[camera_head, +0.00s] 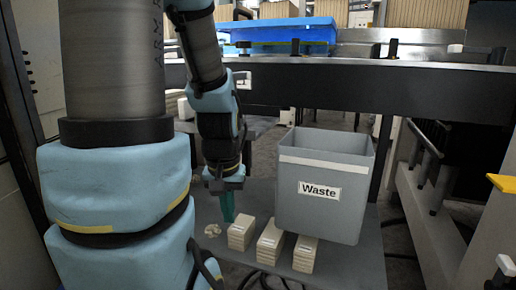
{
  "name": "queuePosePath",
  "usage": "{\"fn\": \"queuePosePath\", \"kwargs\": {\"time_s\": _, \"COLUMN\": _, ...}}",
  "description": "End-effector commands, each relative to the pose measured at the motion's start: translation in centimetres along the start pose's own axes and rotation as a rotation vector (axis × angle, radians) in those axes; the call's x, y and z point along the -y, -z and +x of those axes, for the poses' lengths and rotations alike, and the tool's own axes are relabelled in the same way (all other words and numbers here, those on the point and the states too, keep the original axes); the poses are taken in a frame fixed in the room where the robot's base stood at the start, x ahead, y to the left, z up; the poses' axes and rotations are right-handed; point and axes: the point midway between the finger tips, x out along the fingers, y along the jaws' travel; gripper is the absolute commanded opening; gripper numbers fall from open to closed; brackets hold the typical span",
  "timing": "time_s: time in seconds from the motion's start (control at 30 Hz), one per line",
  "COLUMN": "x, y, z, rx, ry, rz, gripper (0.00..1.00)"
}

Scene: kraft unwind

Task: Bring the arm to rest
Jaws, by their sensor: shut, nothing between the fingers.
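My arm comes in from the top left and reaches down in the head view. My gripper (227,208) points downward at its end, with teal fingers shut and nothing visible between them. It is just above and beside a small pale, irregular pile (212,230) on the grey shelf (344,262). Whether the fingertips touch the shelf is unclear.
A grey bin labelled Waste (342,211) stands on the shelf to the right of my gripper. Several stacks of beige blocks stand in front of it, the nearest one (241,233) close to my fingers. A dark beam (330,84) crosses behind.

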Motion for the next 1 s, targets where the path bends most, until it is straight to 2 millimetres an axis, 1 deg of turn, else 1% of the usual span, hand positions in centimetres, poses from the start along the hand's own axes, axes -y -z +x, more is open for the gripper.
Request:
{"fn": "queuePosePath", "kwargs": {"time_s": 0.03, "x": 0.0, "y": 0.5, "z": -3.2, "rx": 0.000, "ry": 0.000, "rz": 0.000, "gripper": 0.00}}
{"fn": "queuePosePath", "kwargs": {"time_s": 0.37, "x": -0.1, "y": 1.8, "z": -12.8, "rx": 0.001, "ry": 0.000, "rz": 0.000, "gripper": 0.00}}
{"fn": "queuePosePath", "kwargs": {"time_s": 0.5, "x": -0.1, "y": 2.4, "z": -17.0, "rx": 0.001, "ry": 0.000, "rz": 0.000, "gripper": 0.00}}
{"fn": "queuePosePath", "kwargs": {"time_s": 0.6, "x": -0.1, "y": 2.7, "z": -19.5, "rx": 0.001, "ry": 0.000, "rz": 0.000, "gripper": 0.00}}
{"fn": "queuePosePath", "kwargs": {"time_s": 0.7, "x": -0.1, "y": 3.0, "z": -21.4, "rx": 0.001, "ry": 0.000, "rz": 0.000, "gripper": 0.00}}
{"fn": "queuePosePath", "kwargs": {"time_s": 0.8, "x": -0.1, "y": 3.1, "z": -22.5, "rx": 0.001, "ry": 0.000, "rz": 0.000, "gripper": 0.00}}
{"fn": "queuePosePath", "kwargs": {"time_s": 0.9, "x": -0.1, "y": 3.2, "z": -22.8, "rx": 0.001, "ry": 0.000, "rz": 0.000, "gripper": 0.00}}
{"fn": "queuePosePath", "kwargs": {"time_s": 1.0, "x": -0.1, "y": 3.2, "z": -22.8, "rx": 0.001, "ry": 0.000, "rz": 0.000, "gripper": 0.00}}
